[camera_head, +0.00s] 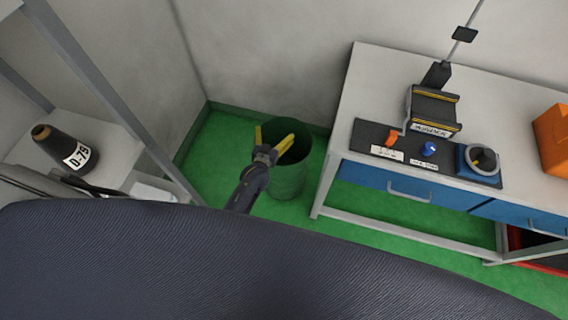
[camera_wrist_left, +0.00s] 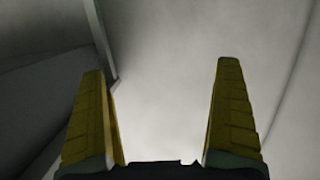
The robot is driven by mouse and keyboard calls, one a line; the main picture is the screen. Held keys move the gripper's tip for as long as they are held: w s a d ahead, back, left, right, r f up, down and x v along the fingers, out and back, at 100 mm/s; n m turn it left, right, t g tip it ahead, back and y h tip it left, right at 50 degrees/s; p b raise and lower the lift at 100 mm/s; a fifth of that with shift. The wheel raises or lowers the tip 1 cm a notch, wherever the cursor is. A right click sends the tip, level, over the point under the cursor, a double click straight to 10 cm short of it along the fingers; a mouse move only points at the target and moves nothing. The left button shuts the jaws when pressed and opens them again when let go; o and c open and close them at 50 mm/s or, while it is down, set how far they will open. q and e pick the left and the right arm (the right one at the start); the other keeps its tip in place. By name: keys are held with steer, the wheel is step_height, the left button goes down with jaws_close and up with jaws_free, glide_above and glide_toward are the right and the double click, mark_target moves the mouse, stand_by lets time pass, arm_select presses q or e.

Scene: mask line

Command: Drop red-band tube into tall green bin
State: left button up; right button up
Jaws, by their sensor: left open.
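The tall green bin (camera_head: 290,178) stands on the green floor, left of the workbench, with its dark opening facing up. My left gripper (camera_head: 272,138) shows in the head view over the left part of the bin's rim, its yellow fingers spread. In the left wrist view the two yellow fingers (camera_wrist_left: 160,110) stand wide apart with nothing between them, against a pale wall. I cannot make out a red-band tube in either view. The bin's inside is too dark to tell what it holds. My right gripper is not in view.
A workbench (camera_head: 385,75) with blue drawers stands right. It bears a dark mat (camera_head: 365,135) with small orange and blue items, a blue holder (camera_head: 477,165), a black device (camera_head: 432,108) and an orange box (camera_head: 553,140). A shelf with a dark cone (camera_head: 66,150) labelled D-79 stands left.

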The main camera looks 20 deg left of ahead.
arm_select(q)
steer(key=shift+s+r, duration=0.2)
steer(key=shift+s, duration=0.7)
steer(key=shift+s+r, duration=0.15)
steer(key=shift+s, duration=0.75)
steer(key=shift+s+r, duration=0.2)
steer(key=shift+s, duration=0.7)
steer(key=s+d+f+m+g, duration=0.1)
steer(key=s+f+g, duration=0.3)
steer(key=s+f, duration=0.65)
steer(key=s+d+f+m+g, duration=0.1)
steer(key=s+f+g, duration=0.2)
steer(key=s+f, duration=0.7)
steer(key=s+a+f+g, duration=0.2)
steer(key=s+f, duration=0.3)
steer(key=s, duration=0.5)
steer(key=s+a+f+m+g, duration=0.1)
steer(key=s+f, duration=0.4)
steer(key=s, duration=0.6)
steer(key=s+a+f+g, duration=0.3)
steer(key=s+f+g, duration=0.1)
steer(key=s, duration=0.6)
steer(key=shift+s+f+m, duration=0.35)
steer(key=shift+f+m, duration=0.05)
steer(key=shift+f, duration=0.2)
